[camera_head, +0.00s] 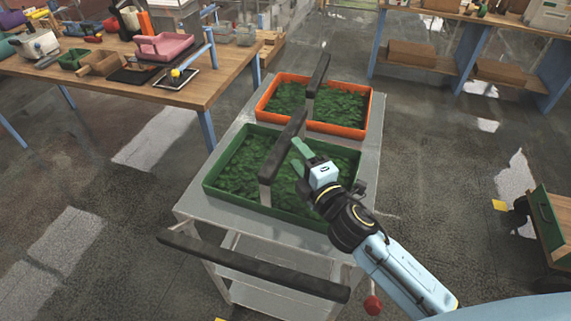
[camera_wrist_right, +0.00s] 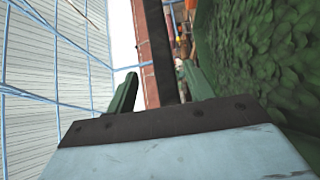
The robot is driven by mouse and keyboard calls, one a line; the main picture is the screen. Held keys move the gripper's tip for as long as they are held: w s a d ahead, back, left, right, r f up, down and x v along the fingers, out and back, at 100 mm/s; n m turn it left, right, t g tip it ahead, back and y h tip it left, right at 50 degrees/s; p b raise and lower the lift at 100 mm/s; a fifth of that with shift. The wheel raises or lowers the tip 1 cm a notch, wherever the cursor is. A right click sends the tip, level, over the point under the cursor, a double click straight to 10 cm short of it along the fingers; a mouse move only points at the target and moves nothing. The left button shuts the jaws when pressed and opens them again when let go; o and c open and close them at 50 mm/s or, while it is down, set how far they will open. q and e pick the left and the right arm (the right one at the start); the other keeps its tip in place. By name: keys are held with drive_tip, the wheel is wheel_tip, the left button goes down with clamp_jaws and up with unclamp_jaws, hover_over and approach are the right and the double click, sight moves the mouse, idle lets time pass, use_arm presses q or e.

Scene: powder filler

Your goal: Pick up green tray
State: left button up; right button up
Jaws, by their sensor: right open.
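The green tray (camera_head: 230,200) sits on the near half of a grey cart top and is filled with leafy green matter (camera_head: 245,165). A dark handle bar (camera_head: 284,144) runs lengthwise above it on a grey upright. My right gripper (camera_head: 299,157) is at the bar's right side, over the tray. In the right wrist view its two green fingers (camera_wrist_right: 160,82) are open, with a dark bar (camera_wrist_right: 163,50) between them in the picture. Contact with the bar cannot be told. The leafy matter (camera_wrist_right: 255,40) fills the right side there. My left gripper is not in view.
An orange tray (camera_head: 349,131) with a similar dark bar (camera_head: 318,75) sits behind on the cart (camera_head: 195,205). The cart's push bar (camera_head: 250,265) is in front. A cluttered wooden table (camera_head: 110,80) stands at left, shelving (camera_head: 470,50) at back right.

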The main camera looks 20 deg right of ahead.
sight(290, 146)
drive_tip(key=shift+w+a+f+p, duration=0.1)
drive_tip(key=shift+w+a+p, duration=0.15)
drive_tip(key=shift+w, duration=1.1)
drive_tip(key=shift+w+a+f+p, duration=0.1)
drive_tip(key=shift+w+a, duration=0.15)
drive_tip(key=shift+w, duration=1.05)
drive_tip(key=shift+c, duration=0.3)
clamp_jaws()
drive_tip(key=shift+r, duration=0.1)
